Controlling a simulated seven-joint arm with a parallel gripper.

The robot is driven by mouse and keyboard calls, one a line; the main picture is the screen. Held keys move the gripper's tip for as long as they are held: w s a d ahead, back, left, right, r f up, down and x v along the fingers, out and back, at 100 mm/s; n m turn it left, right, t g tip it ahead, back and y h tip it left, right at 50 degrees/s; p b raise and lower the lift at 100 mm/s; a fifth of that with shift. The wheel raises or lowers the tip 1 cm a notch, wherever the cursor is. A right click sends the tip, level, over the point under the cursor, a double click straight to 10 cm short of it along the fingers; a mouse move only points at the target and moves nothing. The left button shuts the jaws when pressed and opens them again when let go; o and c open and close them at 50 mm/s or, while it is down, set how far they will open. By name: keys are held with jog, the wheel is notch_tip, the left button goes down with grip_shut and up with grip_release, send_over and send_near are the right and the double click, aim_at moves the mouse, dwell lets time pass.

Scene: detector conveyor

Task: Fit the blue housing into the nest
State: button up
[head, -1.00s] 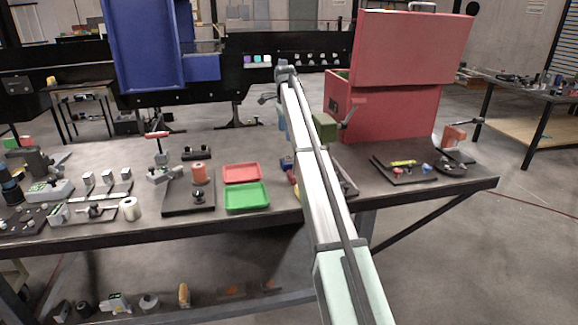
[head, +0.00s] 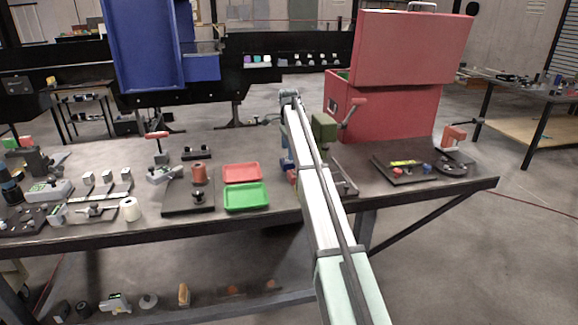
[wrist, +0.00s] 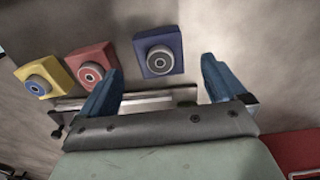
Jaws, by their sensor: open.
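The blue housing (wrist: 158,48), a square block with a round grey-ringed boss, lies on the grey tabletop in the wrist view. My gripper (wrist: 161,68) is open, its two blue fingers apart. In this view the blue housing appears between and beyond the fingertips, nearer the top edge, and is not held. A red housing (wrist: 92,66) and a yellow housing (wrist: 38,80) lie in a row to its left; the red one is close to the left finger. In the head view my arm mostly hides this area. I cannot clearly identify the nest.
A metal rail (wrist: 150,103) runs behind the fingers in the wrist view. In the head view, an olive block with a red-handled clamp (head: 325,126) stands right of my arm, before a large red case (head: 390,115). Red (head: 242,172) and green (head: 246,197) trays lie to the left.

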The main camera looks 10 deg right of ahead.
aim_at(289, 164)
jog(key=shift+d+f, duration=0.15)
jog(key=shift+f, duration=2.15)
jog(key=shift+r, duration=0.1)
jog(key=c, duration=1.4)
